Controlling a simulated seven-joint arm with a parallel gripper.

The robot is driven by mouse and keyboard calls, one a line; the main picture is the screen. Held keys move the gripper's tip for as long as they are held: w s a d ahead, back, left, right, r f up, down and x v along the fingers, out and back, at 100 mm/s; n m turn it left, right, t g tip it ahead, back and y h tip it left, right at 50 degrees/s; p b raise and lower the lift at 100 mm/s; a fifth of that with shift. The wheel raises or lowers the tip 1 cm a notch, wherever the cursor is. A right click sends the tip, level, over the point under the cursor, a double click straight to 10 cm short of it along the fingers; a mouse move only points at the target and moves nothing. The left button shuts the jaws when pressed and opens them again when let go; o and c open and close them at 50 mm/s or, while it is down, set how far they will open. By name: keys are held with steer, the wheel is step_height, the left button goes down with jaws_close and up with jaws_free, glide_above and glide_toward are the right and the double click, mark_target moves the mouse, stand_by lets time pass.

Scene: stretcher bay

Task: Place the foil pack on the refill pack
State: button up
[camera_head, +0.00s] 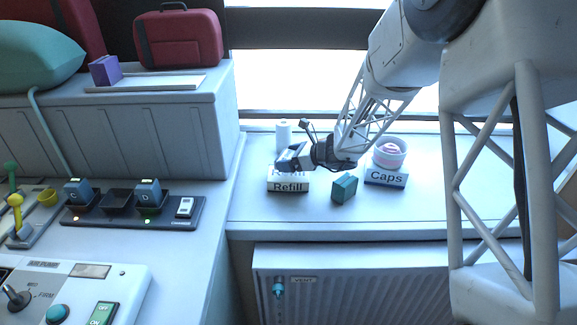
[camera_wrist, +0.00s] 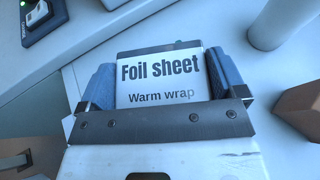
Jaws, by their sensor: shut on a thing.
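The foil pack (camera_wrist: 160,72), labelled "Foil sheet, Warm wrap", is between the two blue fingers of my gripper (camera_wrist: 163,88) in the wrist view. My gripper (camera_head: 291,158) is shut on it. In the head view the gripper hangs at the refill pack (camera_head: 288,187), a white box with a "Refill" label on the counter. The gripper and its load cover the pack's upper part. I cannot tell whether the foil pack touches the refill pack.
A teal box (camera_head: 344,188) stands close on the right, then a "Caps" box (camera_head: 386,177) with a round tub (camera_head: 390,153) on it. A white cylinder (camera_head: 284,134) stands behind. The counter's front right is clear. A dark charger strip (camera_head: 118,214) lies left.

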steer(key=shift+w+a, duration=0.1)
steer(key=shift+w, duration=0.35)
steer(key=shift+f, duration=1.8)
steer(key=shift+f, duration=0.1)
steer(key=o, duration=0.6)
steer(key=v, duration=1.2)
steer(key=shift+r, duration=0.2)
steer(key=shift+r, duration=0.1)
